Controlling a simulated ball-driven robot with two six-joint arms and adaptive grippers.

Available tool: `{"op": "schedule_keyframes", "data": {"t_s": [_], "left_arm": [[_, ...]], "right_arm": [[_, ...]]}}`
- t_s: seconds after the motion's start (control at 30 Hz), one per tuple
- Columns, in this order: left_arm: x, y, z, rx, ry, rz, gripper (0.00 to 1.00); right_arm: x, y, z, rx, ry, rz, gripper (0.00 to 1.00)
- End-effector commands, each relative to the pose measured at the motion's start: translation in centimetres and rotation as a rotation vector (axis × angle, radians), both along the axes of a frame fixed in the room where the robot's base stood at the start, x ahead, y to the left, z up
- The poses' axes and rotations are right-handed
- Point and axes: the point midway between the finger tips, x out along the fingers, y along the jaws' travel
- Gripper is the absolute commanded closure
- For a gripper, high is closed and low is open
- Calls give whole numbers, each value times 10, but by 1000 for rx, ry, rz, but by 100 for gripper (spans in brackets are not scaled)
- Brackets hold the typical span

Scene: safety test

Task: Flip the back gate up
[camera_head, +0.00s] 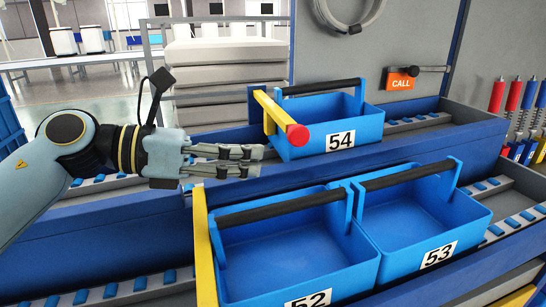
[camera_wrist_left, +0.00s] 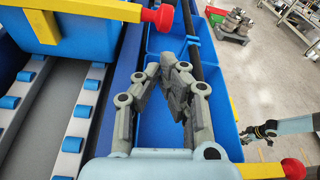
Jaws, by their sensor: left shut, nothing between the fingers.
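The back gate (camera_head: 277,109) is a yellow bar with a red knob (camera_head: 298,135) at its near end, at the left end of blue bin 54 (camera_head: 355,135) on the back conveyor. The gate also shows at top left in the left wrist view (camera_wrist_left: 95,9), its red knob pointing right. My left gripper (camera_head: 256,161) is shut and empty, left of and below the knob, apart from it. Its fingers also show in the left wrist view (camera_wrist_left: 170,62). What looks like my right gripper (camera_wrist_left: 262,131) is small at the right edge there; its jaws are unclear.
Blue bins 52 (camera_head: 290,255) and 53 (camera_head: 415,215) stand on the front conveyor. A second yellow gate (camera_head: 204,250) stands left of bin 52. An orange CALL box (camera_head: 401,80) hangs on the back panel. Roller track left of bin 54 is bare.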

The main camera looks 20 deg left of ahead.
Motion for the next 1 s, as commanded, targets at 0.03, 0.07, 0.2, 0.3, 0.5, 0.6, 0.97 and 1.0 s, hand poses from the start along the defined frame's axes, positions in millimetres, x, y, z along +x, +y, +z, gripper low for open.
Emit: {"op": "schedule_keyframes", "data": {"t_s": [0.03,0.07,0.2,0.3,0.5,0.6,0.97,1.0], "left_arm": [[5,-8,1,-8,-1,1,100],[7,-11,-1,-6,-2,1,100],[16,-25,-5,-3,-1,1,100],[20,-32,-8,-1,-1,0,100],[23,-36,-10,2,0,-1,100],[22,-36,-10,2,0,-1,100],[28,-36,1,-16,24,0,100],[30,-36,4,-21,32,-1,100]], "right_arm": [[0,0,2,0,-1,0,60],[1,0,3,0,-1,0,60],[1,0,5,0,-2,0,60],[1,0,6,0,-2,0,60],[2,0,6,0,-3,0,60],[2,1,6,1,-3,0,60],[5,3,13,3,-8,-1,60],[6,3,15,3,-9,-1,60]]}}
